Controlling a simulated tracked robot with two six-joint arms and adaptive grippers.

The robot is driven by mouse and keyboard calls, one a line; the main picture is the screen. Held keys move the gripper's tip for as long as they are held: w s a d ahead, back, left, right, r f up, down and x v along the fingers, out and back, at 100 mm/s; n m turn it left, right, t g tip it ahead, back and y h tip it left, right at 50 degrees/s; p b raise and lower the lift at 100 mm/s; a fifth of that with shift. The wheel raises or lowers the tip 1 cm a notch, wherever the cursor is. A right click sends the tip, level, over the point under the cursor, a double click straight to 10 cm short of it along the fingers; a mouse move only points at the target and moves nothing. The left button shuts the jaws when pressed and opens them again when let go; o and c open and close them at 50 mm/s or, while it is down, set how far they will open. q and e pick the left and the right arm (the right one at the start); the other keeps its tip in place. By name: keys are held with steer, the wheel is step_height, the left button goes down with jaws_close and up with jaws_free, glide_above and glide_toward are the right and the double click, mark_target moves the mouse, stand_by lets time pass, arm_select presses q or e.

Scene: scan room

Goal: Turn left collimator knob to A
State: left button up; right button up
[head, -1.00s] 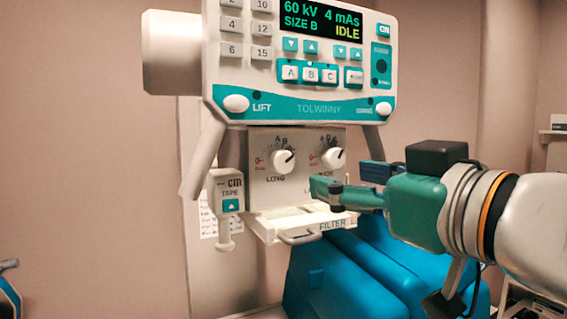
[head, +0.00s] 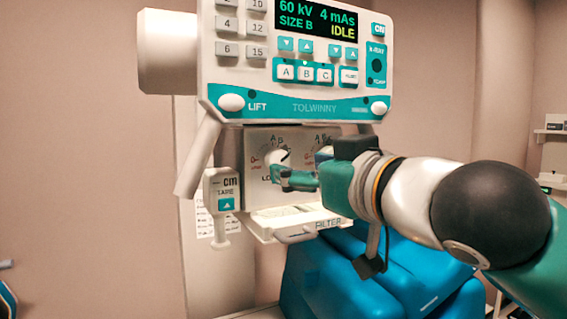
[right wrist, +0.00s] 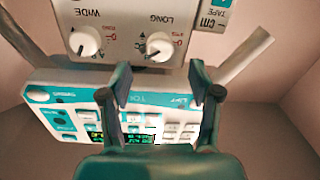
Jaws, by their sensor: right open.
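The left collimator knob (head: 276,160), white and marked LONG, is on the pale collimator face (head: 255,192) under the control panel. Its dark pointer line slants to the upper right, away from the A; the exact letter is hard to read. The right wrist view shows this knob (right wrist: 160,45) upside down, ahead of the fingertips and roughly between them. My right gripper (head: 301,168) is open and empty, close to the knob's lower right, with no clear contact. It hides the right knob in the head view; that WIDE knob (right wrist: 84,42) shows in the wrist view. My left gripper is not in view.
The control panel (head: 300,106) overhangs the knobs and reads SIZE B, IDLE. A FILTER tray (head: 290,222) juts out below. A TAPE unit (head: 222,194) hangs at left. A blue padded piece (head: 350,275) stands below my right arm.

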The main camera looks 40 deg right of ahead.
mark_target(281, 163)
steer(key=shift+p+x, duration=0.55)
steer(key=shift+x, duration=2.75)
steer(key=c, duration=1)
steer(key=shift+s+d, duration=0.1)
steer(key=shift+d, duration=0.1)
steer(key=shift+c, duration=0.7)
steer(key=shift+a, duration=0.2)
